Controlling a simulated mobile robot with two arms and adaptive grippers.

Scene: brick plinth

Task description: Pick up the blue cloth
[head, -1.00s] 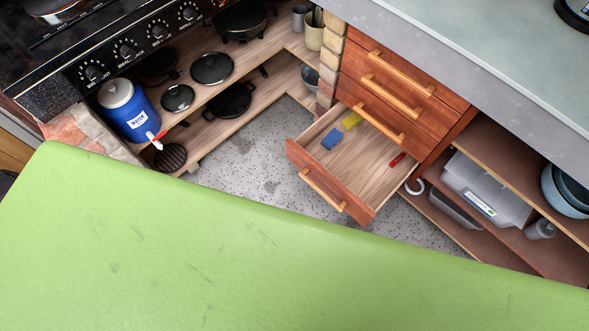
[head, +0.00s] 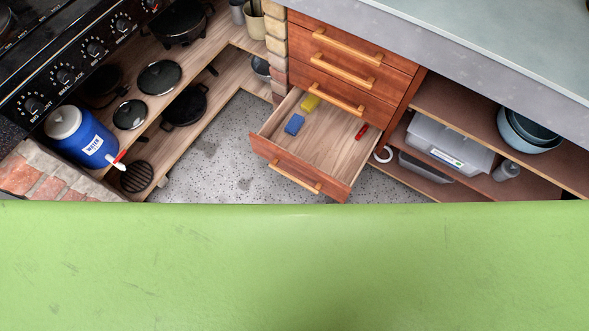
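A small blue item (head: 294,124), which looks like the folded blue cloth, lies in the open bottom drawer (head: 325,138), near its left side. A yellow item (head: 310,103) lies just behind it, close to the drawer's back left corner. A small red item (head: 361,132) lies by the right side of the drawer. Neither of my grippers is in view.
Shut drawers (head: 345,65) rise above the open one under a grey worktop (head: 480,40). A shelf at right holds a clear plastic box (head: 450,145) and bowls (head: 530,130). A blue water jug (head: 85,140) stands at left near pans. Speckled floor (head: 215,165) shows left of the drawer.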

